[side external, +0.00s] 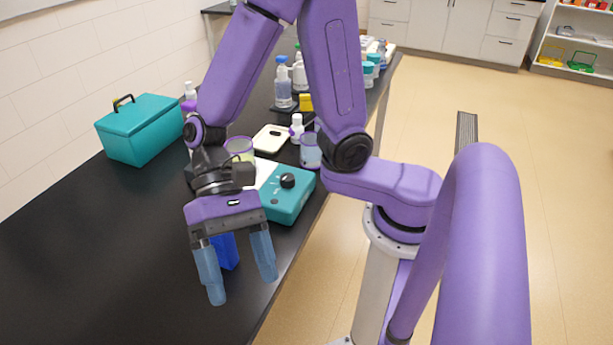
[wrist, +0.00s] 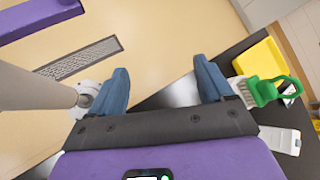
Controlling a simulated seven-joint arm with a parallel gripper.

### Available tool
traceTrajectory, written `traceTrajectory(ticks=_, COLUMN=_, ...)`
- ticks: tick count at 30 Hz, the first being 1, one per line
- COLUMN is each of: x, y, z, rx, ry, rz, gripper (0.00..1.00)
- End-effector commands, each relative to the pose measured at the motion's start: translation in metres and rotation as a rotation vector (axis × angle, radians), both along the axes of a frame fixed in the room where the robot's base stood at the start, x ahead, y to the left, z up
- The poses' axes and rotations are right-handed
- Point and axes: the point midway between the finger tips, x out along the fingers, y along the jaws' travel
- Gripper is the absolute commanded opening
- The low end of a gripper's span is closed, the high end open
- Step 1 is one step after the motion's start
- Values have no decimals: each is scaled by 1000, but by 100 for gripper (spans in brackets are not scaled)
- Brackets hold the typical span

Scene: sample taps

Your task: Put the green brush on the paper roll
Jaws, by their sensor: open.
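My gripper (side external: 243,290) is open, its two blue fingers apart and pointing down over the near part of the black bench. It also shows in the wrist view (wrist: 161,68), with nothing between the fingers. The green brush (wrist: 265,93), with a looped green handle and pale bristles, is at the right of the wrist view, beyond the right finger and apart from it. I cannot make it out in the side view. I cannot identify the paper roll in either view.
A blue object (side external: 229,252) shows behind the fingers. A teal device with a black knob (side external: 288,195) and a teal case (side external: 140,128) stand on the bench (side external: 90,245). Bottles crowd its far part. A yellow item (wrist: 262,60) lies beside the brush. The near bench is mostly clear.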

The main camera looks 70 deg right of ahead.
Motion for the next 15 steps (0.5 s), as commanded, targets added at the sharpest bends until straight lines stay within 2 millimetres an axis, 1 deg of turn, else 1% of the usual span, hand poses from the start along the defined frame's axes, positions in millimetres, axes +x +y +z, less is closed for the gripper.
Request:
traceTrajectory(ticks=1, x=-6, y=-16, z=0, rx=-2, ry=-53, rz=79, gripper=81)
traceTrajectory(ticks=6, x=-23, y=-68, z=-3, rx=-20, ry=-232, rz=346, gripper=81)
traceTrajectory(ticks=9, x=-29, y=-98, z=-5, rx=-31, ry=-340, rz=498, gripper=81)
traceTrajectory(ticks=15, x=-33, y=-151, z=-5, rx=-49, ry=-566, rz=796, gripper=81)
